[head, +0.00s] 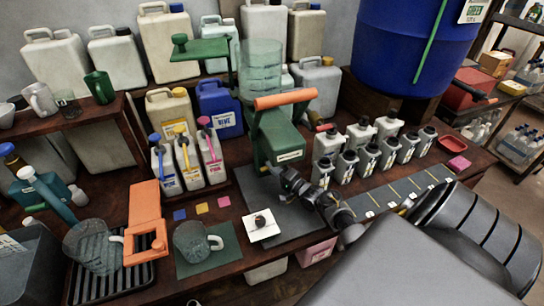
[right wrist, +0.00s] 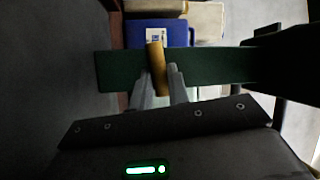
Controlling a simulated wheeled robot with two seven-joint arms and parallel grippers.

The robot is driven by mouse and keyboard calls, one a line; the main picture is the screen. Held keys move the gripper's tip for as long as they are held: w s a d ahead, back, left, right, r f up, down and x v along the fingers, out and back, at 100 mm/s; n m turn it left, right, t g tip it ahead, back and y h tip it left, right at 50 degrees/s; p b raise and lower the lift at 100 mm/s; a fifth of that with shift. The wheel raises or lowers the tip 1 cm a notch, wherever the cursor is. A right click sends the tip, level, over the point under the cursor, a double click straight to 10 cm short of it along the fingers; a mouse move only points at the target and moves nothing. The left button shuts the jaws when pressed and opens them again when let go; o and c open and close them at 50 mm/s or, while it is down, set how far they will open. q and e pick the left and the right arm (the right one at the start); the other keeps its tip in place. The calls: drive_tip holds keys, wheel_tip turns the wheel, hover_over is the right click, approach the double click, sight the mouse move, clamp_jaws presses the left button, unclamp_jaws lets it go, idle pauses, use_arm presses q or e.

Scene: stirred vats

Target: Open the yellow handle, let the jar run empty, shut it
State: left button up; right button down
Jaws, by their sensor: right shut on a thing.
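A clear, green-tinted jar (head: 262,68) with level marks sits on a green stand (head: 281,140) that has an orange lever (head: 285,98) on it. How much liquid the jar holds is hard to tell. My right gripper (head: 270,170) is low at the front of the stand. In the right wrist view the yellow handle (right wrist: 156,60) stands nearly upright, a little tilted, between the two fingertips of my right gripper (right wrist: 160,88), in front of a green bar (right wrist: 215,66). The fingers are shut on it. In the head view the handle is hidden or too small to make out. My left gripper is out of view.
A white tile (head: 262,236) with a small dark thing lies in front of the stand. A glass mug (head: 194,243) stands on a green mat (head: 226,254) to its left. White bottles (head: 360,135) crowd the right side, and coloured-cap bottles (head: 187,163) stand left of the stand.

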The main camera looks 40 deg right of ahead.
drive_tip(key=shift+f+m+t+b, duration=0.1)
drive_tip(key=shift+m+t+b, duration=0.25)
drive_tip(key=shift+m, duration=0.55)
drive_tip(key=c, duration=1.3)
unclamp_jaws()
drive_tip(key=shift+w+a, duration=0.1)
drive_tip(key=shift+w, duration=0.05)
drive_tip(key=shift+c, duration=0.2)
